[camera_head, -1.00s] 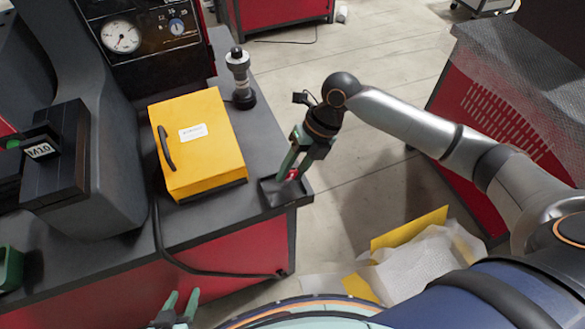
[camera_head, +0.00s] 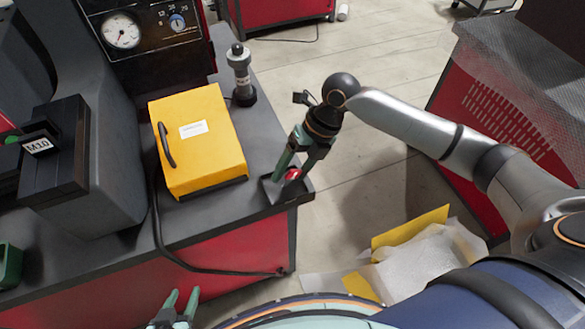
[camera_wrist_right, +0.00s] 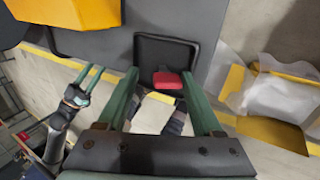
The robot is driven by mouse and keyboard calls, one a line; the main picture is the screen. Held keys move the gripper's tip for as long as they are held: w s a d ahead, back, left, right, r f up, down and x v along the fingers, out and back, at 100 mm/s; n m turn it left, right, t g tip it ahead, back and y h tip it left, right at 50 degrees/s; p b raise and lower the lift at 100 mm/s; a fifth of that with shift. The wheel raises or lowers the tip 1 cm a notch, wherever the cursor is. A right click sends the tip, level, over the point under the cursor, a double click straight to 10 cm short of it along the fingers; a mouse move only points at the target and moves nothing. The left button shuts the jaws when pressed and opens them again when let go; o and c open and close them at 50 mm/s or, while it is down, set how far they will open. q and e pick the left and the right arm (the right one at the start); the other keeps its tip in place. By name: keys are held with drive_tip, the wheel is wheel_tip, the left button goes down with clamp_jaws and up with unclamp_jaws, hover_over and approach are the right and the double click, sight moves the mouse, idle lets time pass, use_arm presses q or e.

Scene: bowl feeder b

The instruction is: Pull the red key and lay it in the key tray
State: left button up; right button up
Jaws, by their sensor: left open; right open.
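The red key (camera_head: 293,174) lies in the small dark key tray (camera_head: 303,190) at the near right corner of the bench. In the right wrist view the red key (camera_wrist_right: 167,80) rests at the tray's near edge, inside the black-rimmed tray (camera_wrist_right: 193,53). My right gripper (camera_head: 284,177) is open above the tray, its green fingers (camera_wrist_right: 165,92) on either side of the key with gaps between. My left gripper (camera_head: 182,298) is open and empty at the bottom of the head view, well away from the tray.
A yellow box (camera_head: 205,145) with a black handle stands on the bench left of the tray. A dark post (camera_head: 241,75) stands behind it. A black cable (camera_head: 165,250) runs over the bench edge. Yellow board and clear wrap (camera_head: 420,265) lie on the floor at right.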

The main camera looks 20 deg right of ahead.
drive_tip(key=shift+d, duration=0.25)
drive_tip(key=shift+w+d+r, duration=0.1)
drive_tip(key=shift+r, duration=0.05)
drive_tip(key=v, duration=1.2)
drive_tip(key=shift+r, duration=0.1)
